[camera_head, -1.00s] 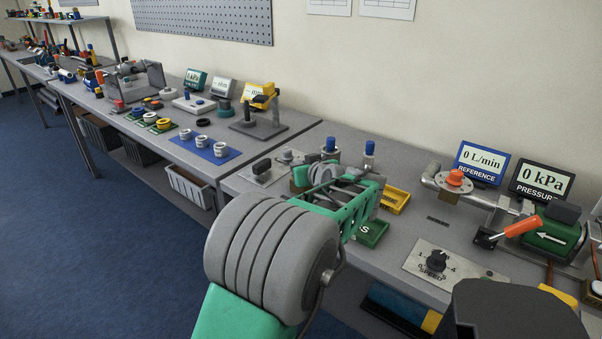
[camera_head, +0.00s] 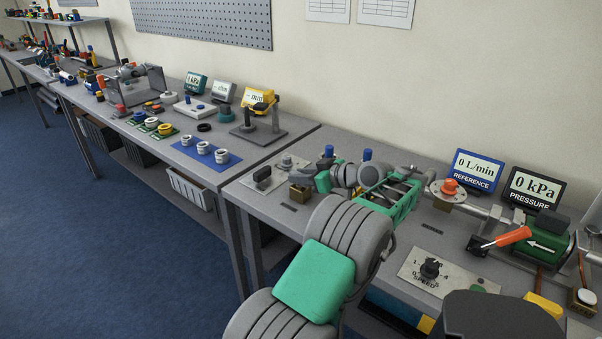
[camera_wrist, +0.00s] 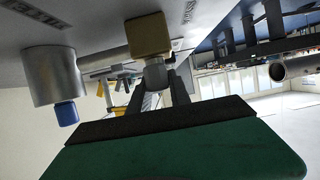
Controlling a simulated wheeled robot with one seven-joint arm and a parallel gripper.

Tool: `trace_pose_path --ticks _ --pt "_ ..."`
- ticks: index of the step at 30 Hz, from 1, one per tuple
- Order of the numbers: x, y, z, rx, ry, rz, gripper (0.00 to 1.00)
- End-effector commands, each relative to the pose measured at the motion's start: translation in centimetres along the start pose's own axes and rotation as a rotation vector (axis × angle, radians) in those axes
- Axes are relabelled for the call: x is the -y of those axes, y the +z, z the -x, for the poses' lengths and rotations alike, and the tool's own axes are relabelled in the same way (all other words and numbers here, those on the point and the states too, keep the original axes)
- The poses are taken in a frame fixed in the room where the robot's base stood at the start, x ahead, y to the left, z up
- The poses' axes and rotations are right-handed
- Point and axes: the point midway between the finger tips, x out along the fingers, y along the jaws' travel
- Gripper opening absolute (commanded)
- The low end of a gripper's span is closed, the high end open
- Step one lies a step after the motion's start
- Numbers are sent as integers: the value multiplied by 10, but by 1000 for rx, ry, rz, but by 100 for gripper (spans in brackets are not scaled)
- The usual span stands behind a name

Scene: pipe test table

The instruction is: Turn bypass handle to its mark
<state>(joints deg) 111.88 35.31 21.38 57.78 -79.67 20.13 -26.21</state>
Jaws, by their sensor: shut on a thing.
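A small brass valve block (camera_head: 300,193) stands at the front left of the near table. In the wrist view the brass block (camera_wrist: 148,35) is at the top centre, with a grey round stem (camera_wrist: 155,76) coming out of it toward my gripper. My gripper (camera_head: 322,181) is right beside the block in the head view. In the wrist view its dark fingers (camera_wrist: 162,92) are closed at the stem. The bypass handle is mostly hidden between the fingers, and I cannot see its mark.
A grey cylinder with a blue cap (camera_wrist: 66,112) stands close to the brass block. To the right are the speed dial (camera_head: 430,269), an orange-handled valve (camera_head: 513,237), and the reference (camera_head: 476,168) and pressure (camera_head: 532,187) displays.

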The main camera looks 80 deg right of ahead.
Motion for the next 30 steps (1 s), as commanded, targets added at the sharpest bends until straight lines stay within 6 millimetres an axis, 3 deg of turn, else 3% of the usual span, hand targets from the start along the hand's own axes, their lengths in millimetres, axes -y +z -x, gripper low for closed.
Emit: trace_pose_path --ticks 9,10,18,26,30 --pt "0 2 -1 2 -3 -2 0" --pt "1 2 -1 1 -3 -2 24" --pt "0 1 -1 0 -1 -1 45" --pt "0 0 2 0 0 -1 45" --pt "-1 0 21 0 3 0 45"
